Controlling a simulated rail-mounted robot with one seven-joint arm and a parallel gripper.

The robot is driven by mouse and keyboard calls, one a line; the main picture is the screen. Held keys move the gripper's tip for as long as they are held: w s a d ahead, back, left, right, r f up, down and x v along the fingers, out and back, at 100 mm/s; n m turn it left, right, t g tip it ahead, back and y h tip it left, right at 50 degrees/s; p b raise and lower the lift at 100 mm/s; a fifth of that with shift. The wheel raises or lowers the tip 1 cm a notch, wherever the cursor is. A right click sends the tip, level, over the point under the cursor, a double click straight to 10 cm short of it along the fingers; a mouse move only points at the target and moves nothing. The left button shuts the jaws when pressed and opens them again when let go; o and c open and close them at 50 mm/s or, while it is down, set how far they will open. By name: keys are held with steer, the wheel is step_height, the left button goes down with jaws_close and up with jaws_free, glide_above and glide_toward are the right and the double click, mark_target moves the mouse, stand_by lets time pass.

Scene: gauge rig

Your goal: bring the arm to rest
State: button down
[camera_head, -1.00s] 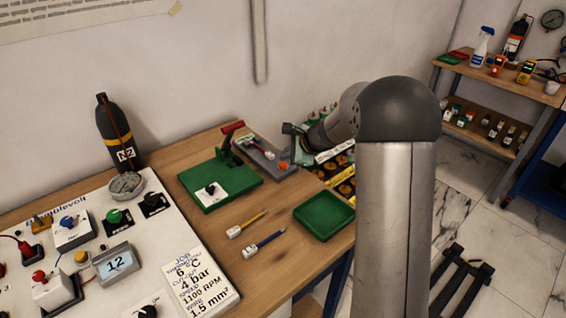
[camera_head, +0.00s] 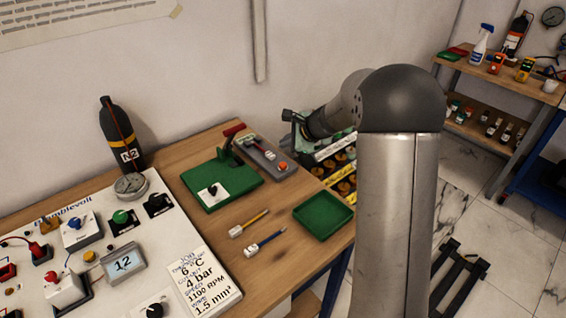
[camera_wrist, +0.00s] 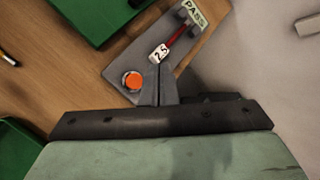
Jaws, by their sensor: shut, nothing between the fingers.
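My arm rises at the right of the head view, bent at a dark rounded joint, with its far end reaching toward the back right corner of the workbench (camera_head: 270,225). My gripper (camera_wrist: 157,98) shows in the wrist view with its two fingers together and nothing between them. In that view the fingertips appear over a grey fixture (camera_wrist: 122,75) with an orange button (camera_wrist: 133,81), a red rod and tags reading "2.5" and "PASS". I cannot tell the height between them. In the head view the fixture (camera_head: 268,160) lies at the bench's back edge.
A green press (camera_head: 235,190) and a green tray (camera_head: 323,215) stand near the arm. Two tagged probes (camera_head: 265,242) lie on the wood. A white instrument panel (camera_head: 120,250) and an N2 bottle (camera_head: 122,135) are at left. A rack of jars (camera_head: 340,175) stands beyond the bench.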

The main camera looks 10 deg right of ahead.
stand_by(0.6)
steer(key=s+a+r+n+g+h, duration=0.1)
steer(key=s+a+r+n+g, duration=0.15)
steer(key=s+n, duration=0.65)
steer(key=s+a+r+n+g+h, duration=0.1)
steer(key=s+a+n+g, duration=0.15)
steer(key=s, duration=1.15)
steer(key=s+d+f+n+h, duration=0.1)
steer(key=s+n, duration=0.3)
steer(key=s, duration=0.4)
steer(key=s+d+f+n+g+h, duration=0.1)
steer(key=s+d+n+h, duration=0.1)
steer(key=s, duration=0.7)
steer(key=shift+s+d+n+g+h, duration=0.2)
steer(key=shift+d+n+g+h, duration=0.25)
steer(key=shift+n, duration=0.4)
steer(key=shift+a, duration=0.15)
